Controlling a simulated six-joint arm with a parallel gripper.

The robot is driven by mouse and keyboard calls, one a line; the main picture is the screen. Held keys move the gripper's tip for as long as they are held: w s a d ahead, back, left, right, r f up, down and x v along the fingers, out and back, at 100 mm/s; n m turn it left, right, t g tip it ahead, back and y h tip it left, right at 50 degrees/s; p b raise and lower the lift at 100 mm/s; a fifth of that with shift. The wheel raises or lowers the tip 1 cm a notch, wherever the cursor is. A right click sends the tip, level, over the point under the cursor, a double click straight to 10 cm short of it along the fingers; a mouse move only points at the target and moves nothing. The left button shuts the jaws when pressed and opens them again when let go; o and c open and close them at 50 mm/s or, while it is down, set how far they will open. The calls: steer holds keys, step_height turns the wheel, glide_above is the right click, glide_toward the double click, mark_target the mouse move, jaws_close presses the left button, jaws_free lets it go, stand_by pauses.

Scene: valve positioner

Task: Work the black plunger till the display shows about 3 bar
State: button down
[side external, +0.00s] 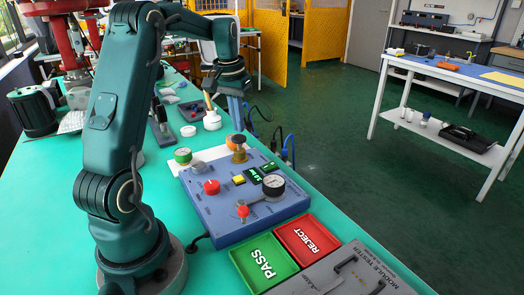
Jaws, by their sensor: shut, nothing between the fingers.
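The blue valve panel (212,205) lies on the green bench. The black plunger (239,139) stands upright on a brass-coloured base at the panel's back edge. My gripper (238,128) points down just above the plunger, its fingers shut and empty. I cannot tell whether the fingertips touch the plunger top. Two small dark displays with green digits, one at the panel's middle right (254,175) and one farther back (269,167), are too small to read surely. A round white dial gauge (273,185) sits at the panel's right.
The panel also carries a red knob (211,187), a yellow button (238,180) and a red-tipped lever (243,211). A green PASS tray (263,288) and red REJECT tray (330,247) lie in front. A white pot (212,121) stands behind. Blue hoses (289,150) rise at the right edge.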

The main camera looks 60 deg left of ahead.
stand_by(0.4)
steer(key=shift+r, duration=2.55)
steer(key=s+d+r+m+t, duration=0.1)
steer(key=d+r+m, duration=0.15)
steer(key=d, duration=0.55)
steer(key=s+d+r+m+t, duration=0.1)
steer(key=d+r+m, duration=0.1)
steer(key=d+r, duration=0.35)
steer(key=s+d+f+m+t, duration=0.1)
steer(key=s+d+f+t, duration=0.1)
steer(key=s+d+f, duration=0.7)
steer(key=shift+s+d+f+h, duration=0.4)
steer(key=shift+s+d, duration=0.3)
steer(key=shift+s, duration=0.4)
